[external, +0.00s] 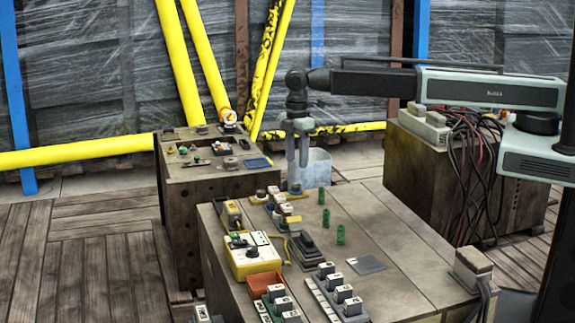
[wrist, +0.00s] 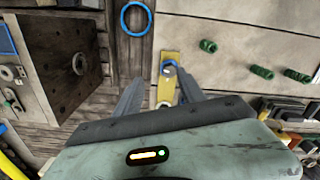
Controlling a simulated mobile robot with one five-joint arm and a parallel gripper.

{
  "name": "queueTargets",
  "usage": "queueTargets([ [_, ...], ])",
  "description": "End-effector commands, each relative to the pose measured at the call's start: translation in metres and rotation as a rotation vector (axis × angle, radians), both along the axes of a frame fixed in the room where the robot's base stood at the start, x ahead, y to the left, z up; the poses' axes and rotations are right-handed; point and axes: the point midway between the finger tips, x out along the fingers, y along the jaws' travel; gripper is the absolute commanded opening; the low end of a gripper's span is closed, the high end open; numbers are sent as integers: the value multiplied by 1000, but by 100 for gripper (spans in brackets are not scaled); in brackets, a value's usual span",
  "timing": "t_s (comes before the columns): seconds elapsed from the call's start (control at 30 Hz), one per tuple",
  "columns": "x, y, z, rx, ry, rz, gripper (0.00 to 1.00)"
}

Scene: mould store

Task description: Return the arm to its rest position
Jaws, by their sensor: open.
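My gripper (external: 298,172) hangs from the outstretched arm and points down, over the far edge of the front workbench. In the wrist view the two fingers of my gripper (wrist: 160,76) are spread apart, with nothing held between them. The arm stretches level from the right side of the external view.
The front workbench (external: 385,225) carries several green cylinders (external: 325,220), a yellow box (external: 255,258) and an orange bin (external: 264,284). A wooden block with small parts (external: 205,180) is left; a block with cables (external: 425,175) is right.

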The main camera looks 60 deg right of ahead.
Motion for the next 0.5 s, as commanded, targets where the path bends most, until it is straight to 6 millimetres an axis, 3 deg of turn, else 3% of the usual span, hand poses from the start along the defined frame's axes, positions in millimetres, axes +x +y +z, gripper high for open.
queueTargets([
  [0.07, 4, -41, 0, -1, 0, -55, 47],
  [0.17, -14, -104, 0, 0, 0, -138, 47],
  [0.3, -67, -189, 0, -1, 0, -366, 47],
  [0.4, -115, -233, 0, 0, -1, -585, 47],
  [0.5, -156, -251, 0, 0, -2, -790, 47],
])
